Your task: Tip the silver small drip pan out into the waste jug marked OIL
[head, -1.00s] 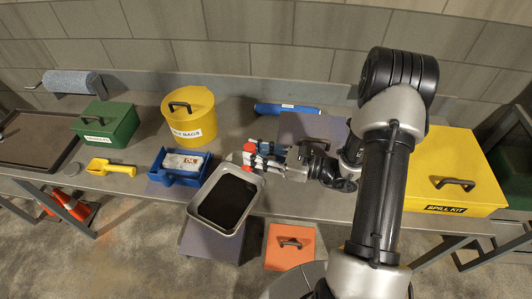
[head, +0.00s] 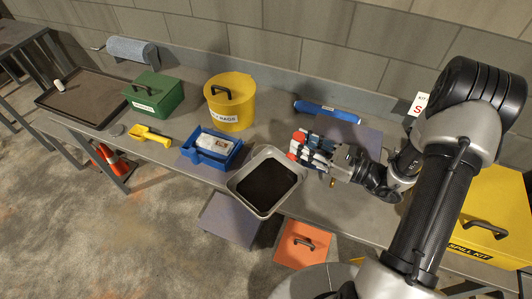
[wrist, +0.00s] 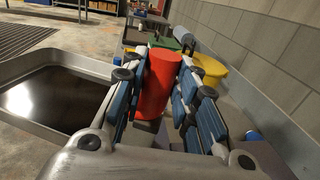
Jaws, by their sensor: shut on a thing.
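The silver small drip pan (head: 284,202) is held about level near the bench's front edge, with dark liquid inside. It also shows at the left of the wrist view (wrist: 80,62), with the liquid reflecting light. My gripper (head: 303,147) is at the pan's far right side. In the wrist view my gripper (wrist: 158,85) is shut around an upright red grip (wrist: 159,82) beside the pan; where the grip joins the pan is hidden. I see no jug marked OIL in either view.
A blue caddy (head: 212,158), yellow scoop (head: 150,134), yellow rag bin (head: 230,105), green box (head: 153,92) and black tray (head: 85,98) stand on the bench leftward. A yellow spill kit (head: 485,215) is at right. An orange box (head: 302,243) is below the bench front.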

